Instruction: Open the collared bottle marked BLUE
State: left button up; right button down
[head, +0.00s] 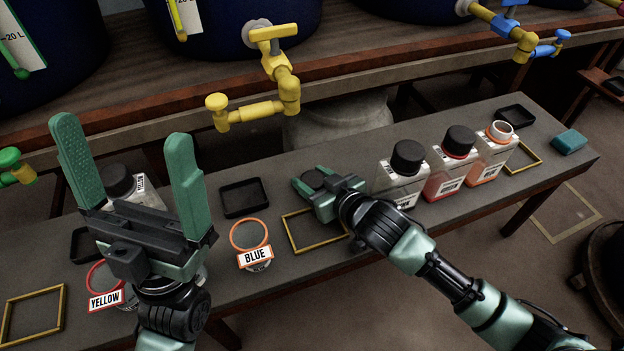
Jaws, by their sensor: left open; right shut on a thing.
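My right gripper (312,182) is shut on a small dark round thing (314,179), which looks like a cap, low over the bench. My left gripper (125,150) is open and empty, fingers pointing up. A BLUE tag (255,257) hangs on an orange-ringed vessel between the grippers. To the right stand a clear bottle (399,185) with a black cap, a red bottle (451,172) with a black cap, and an orange bottle (491,158) with an uncapped mouth. Their labels are too small to read. Another dark-capped bottle (120,180) is partly hidden behind my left gripper.
A red-ringed vessel bears a YELLOW tag (105,300). Black trays (244,198) and yellow frames (290,232) lie on the bench (225,290). A blue-green block (569,142) lies at the right end. A yellow tap (270,90) overhangs the back edge.

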jog(key=shift+f, duration=0.3)
